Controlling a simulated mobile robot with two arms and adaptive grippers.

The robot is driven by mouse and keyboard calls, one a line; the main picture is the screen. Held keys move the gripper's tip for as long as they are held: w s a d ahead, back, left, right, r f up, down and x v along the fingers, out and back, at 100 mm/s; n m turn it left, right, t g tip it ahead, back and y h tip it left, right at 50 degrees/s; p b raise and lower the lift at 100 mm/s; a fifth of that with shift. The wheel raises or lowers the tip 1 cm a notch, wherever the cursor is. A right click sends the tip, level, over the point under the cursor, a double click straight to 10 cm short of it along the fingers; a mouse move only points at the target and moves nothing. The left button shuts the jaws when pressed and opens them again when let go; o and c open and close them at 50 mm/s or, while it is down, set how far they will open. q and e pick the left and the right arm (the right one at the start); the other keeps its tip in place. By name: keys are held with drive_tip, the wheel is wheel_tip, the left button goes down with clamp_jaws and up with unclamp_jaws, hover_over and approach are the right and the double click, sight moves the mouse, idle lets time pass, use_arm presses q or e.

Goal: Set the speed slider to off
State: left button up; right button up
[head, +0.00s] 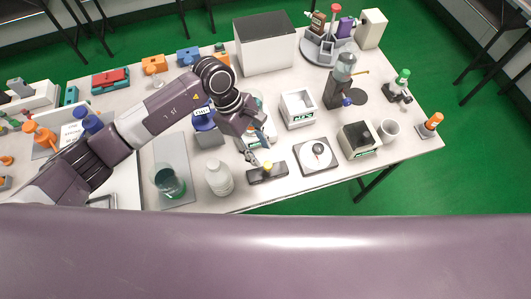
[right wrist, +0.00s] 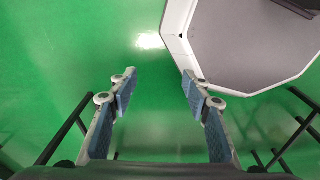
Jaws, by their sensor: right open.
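My right gripper (right wrist: 158,85) is open and empty above the green floor in the right wrist view.
A white bottle (head: 218,178) stands left of the slider unit, and a white plate device (head: 316,156) stands close on its right. A white-topped box (head: 298,108) is behind. A beaker (head: 169,182) stands farther left.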

sight(267, 164)
use_arm(q)
drive_tip(key=x, duration=0.2)
drive_tip(key=p+x, duration=0.1)
drive_tip(key=x, duration=0.1)
drive_tip(key=shift+s+d+r, duration=0.1)
drive_tip(key=shift+s+d, duration=0.05)
drive_tip(key=shift+s, duration=0.05)
drive_tip(key=shift+x, duration=0.75)
drive_tip(key=shift+w, duration=0.15)
clamp_jaws()
use_arm(e)
drive_tip(key=shift+s+d+r, duration=0.1)
drive_tip(key=shift+s+r, duration=0.3)
drive_tip(key=shift+s, duration=0.2)
drive_tip(key=shift+s+r, duration=0.4)
drive_tip(key=shift+s, duration=0.15)
